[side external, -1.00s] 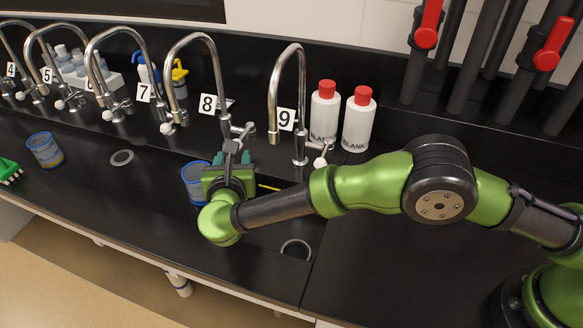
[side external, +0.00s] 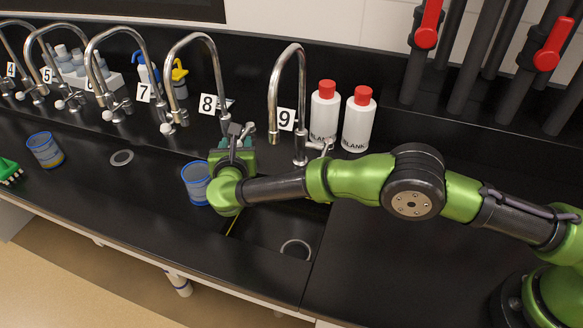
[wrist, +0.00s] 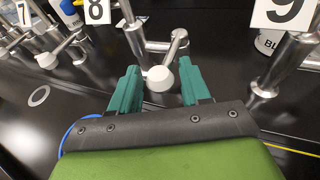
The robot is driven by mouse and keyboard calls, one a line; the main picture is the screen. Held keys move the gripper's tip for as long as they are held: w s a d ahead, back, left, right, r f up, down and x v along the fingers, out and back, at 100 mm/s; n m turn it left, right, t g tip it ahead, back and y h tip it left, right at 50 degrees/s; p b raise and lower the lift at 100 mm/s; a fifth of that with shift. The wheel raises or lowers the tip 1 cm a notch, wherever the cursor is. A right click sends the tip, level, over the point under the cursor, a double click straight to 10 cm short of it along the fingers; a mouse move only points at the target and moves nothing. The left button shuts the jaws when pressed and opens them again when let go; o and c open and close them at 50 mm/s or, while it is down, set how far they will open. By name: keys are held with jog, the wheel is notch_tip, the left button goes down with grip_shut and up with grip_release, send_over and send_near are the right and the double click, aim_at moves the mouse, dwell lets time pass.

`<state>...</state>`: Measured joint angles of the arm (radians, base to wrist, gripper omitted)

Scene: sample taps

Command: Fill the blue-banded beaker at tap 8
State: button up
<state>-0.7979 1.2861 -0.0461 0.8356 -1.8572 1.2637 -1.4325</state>
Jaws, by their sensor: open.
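The blue-banded beaker (side external: 197,184) stands upright on the black bench, left of my gripper (side external: 233,143). Its blue rim (wrist: 70,135) shows at the left in the wrist view, mostly hidden by my gripper. Tap 8 (side external: 190,40) is the curved chrome tap by the "8" sign (side external: 208,104). I cannot tell whether its outlet is directly over the beaker, and I see no water. My gripper is open and empty, its two green fingers (wrist: 155,90) on either side of the white tap knob (wrist: 160,78). I cannot tell whether they touch it.
Tap 9 (side external: 285,90) and two white red-capped bottles (side external: 324,112) stand to the right. Tap 7 (side external: 120,70) is to the left. A sink basin (side external: 270,225) is in front.

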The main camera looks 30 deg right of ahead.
jog(key=shift+d, duration=0.1)
jog(key=s+d, duration=0.2)
jog(key=d, duration=0.1)
jog(key=shift+d, duration=0.3)
dwell(1.2)
jog(key=shift+w+a, duration=0.3)
jog(key=shift+a, duration=0.4)
jog(key=shift+w+a, duration=0.3)
jog(key=shift+a, duration=0.4)
dwell(0.6)
jog(key=shift+w+a, duration=0.45)
jog(key=shift+a, duration=0.3)
jog(key=shift+s+d, duration=0.15)
jog(key=shift+d, duration=0.1)
